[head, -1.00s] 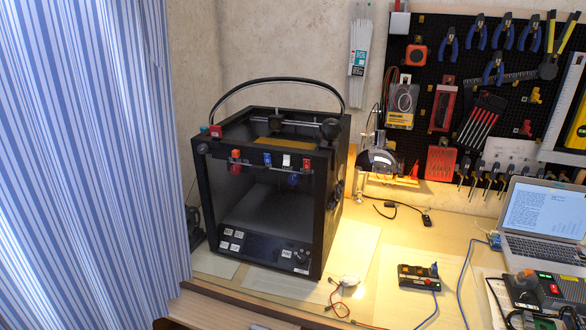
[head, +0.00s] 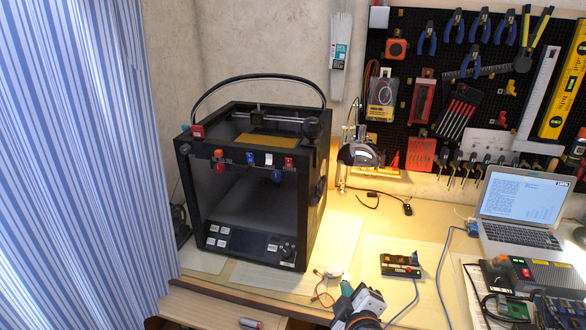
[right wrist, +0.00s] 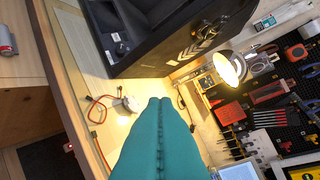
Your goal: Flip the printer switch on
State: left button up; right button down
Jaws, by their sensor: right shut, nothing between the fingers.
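The black box-shaped printer (head: 312,215) stands at the left of the bench, its open front facing me. Small red, blue and white parts line its upper front bar, including a red one (head: 289,162) at the right end; I cannot tell which is the power switch. A red part (head: 197,131) sits at the top left corner. A dark panel with a knob (head: 287,251) is at the lower front. My right gripper (head: 346,288) is shut and empty, low in front of the printer's right side. Its teal fingers (right wrist: 160,101) show in the right wrist view. My left gripper is not in view.
A white piece with red wires (head: 333,272) lies near the fingers. A small black switch box (head: 402,265) with a blue cable lies to the right, and a laptop (head: 520,205) beyond it. A lit lamp (right wrist: 229,70) stands right of the printer. A striped curtain (head: 70,170) hangs at left.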

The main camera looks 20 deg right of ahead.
jog(key=w+a+r+n+t+y, duration=0.2)
jog(key=w+r+n+t+y, duration=0.1)
jog(key=r+n, duration=0.4)
jog(key=w+a+r+n+t+y, duration=0.3)
jog(key=w+r+n+y, duration=0.2)
jog(key=n, duration=0.4)
notch_tip(320, 180, up, 2)
jog(key=shift+w+r+t+y, duration=0.1)
jog(key=shift+w+t+y, duration=0.15)
jog(key=shift+t+y, duration=0.2)
jog(key=p, duration=0.3)
send_near(289, 162)
jog(key=w+a+r, duration=0.1)
jog(key=w+a, duration=0.2)
jog(key=a, duration=0.1)
jog(key=shift+w+d+r+p, duration=0.2)
jog(key=shift+w+d+r, duration=0.2)
jog(key=shift+w, duration=0.3)
jog(key=shift+w+d+r+p, duration=0.2)
jog(key=shift+w+d+r, duration=0.15)
jog(key=shift+w, duration=0.35)
